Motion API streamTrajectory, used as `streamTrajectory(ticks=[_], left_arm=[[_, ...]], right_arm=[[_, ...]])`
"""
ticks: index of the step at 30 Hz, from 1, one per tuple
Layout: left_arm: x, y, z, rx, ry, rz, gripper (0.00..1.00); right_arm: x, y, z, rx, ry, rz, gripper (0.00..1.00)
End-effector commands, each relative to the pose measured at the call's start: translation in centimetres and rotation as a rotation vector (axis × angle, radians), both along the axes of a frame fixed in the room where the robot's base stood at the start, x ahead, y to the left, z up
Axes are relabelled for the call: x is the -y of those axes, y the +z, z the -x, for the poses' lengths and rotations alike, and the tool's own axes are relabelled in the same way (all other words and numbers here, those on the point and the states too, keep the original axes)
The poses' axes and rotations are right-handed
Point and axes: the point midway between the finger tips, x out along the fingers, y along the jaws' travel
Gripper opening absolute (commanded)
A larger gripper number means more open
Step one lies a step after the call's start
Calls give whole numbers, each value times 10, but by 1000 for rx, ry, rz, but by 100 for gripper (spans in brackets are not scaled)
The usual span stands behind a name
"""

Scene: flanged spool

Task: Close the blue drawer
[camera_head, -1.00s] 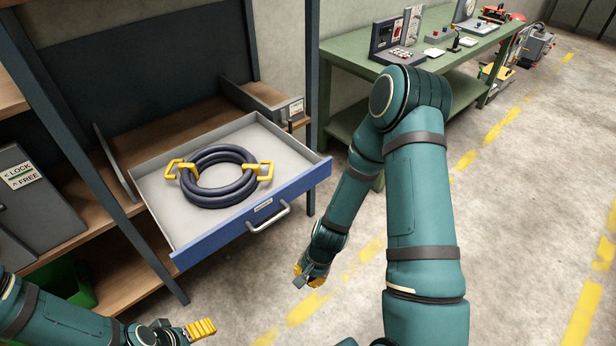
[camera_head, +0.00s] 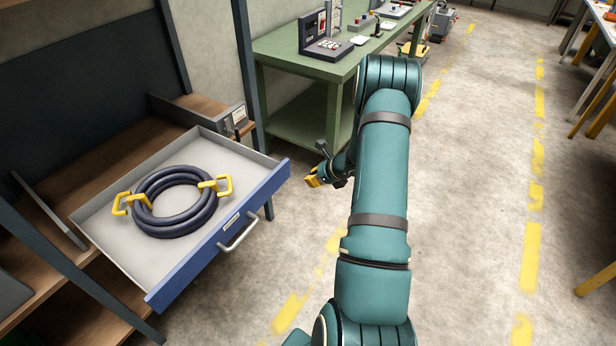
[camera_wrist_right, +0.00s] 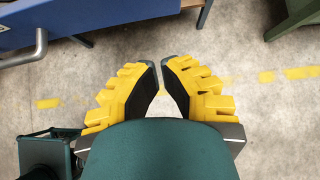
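The blue drawer (camera_head: 225,225) is pulled well out of the cabinet in the head view. Its blue front has a metal bar handle (camera_head: 238,233) and a small white label. A dark coiled ring with yellow grips (camera_head: 175,205) lies inside. My right gripper (camera_head: 312,181) is to the right of the drawer front, apart from it. In the right wrist view its yellow fingers (camera_wrist_right: 161,72) are angled inward with a narrow gap at the tips and nothing between them. The blue front (camera_wrist_right: 110,20) and handle (camera_wrist_right: 38,48) show at upper left there. My left gripper is out of view.
A green workbench (camera_head: 285,45) with devices on it stands beyond the drawer, behind my right gripper. A dark upright post (camera_head: 252,75) of the shelving stands by the drawer's far corner.

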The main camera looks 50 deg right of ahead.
Motion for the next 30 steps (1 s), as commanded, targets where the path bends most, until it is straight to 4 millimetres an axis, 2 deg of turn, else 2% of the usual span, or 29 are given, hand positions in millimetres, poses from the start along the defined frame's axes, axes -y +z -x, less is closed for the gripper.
streamTrajectory(ticks=[3,11,15,18,30], left_arm=[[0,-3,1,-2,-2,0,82],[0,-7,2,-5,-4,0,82],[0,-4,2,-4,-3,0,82],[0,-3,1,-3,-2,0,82],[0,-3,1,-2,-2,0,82]], right_arm=[[-4,-20,-18,-2,6,-1,0],[-6,-54,-53,-2,6,0,0],[-7,-49,-74,0,6,2,0],[-8,-50,-83,-2,5,2,0],[-8,-50,-90,-2,4,2,0]])
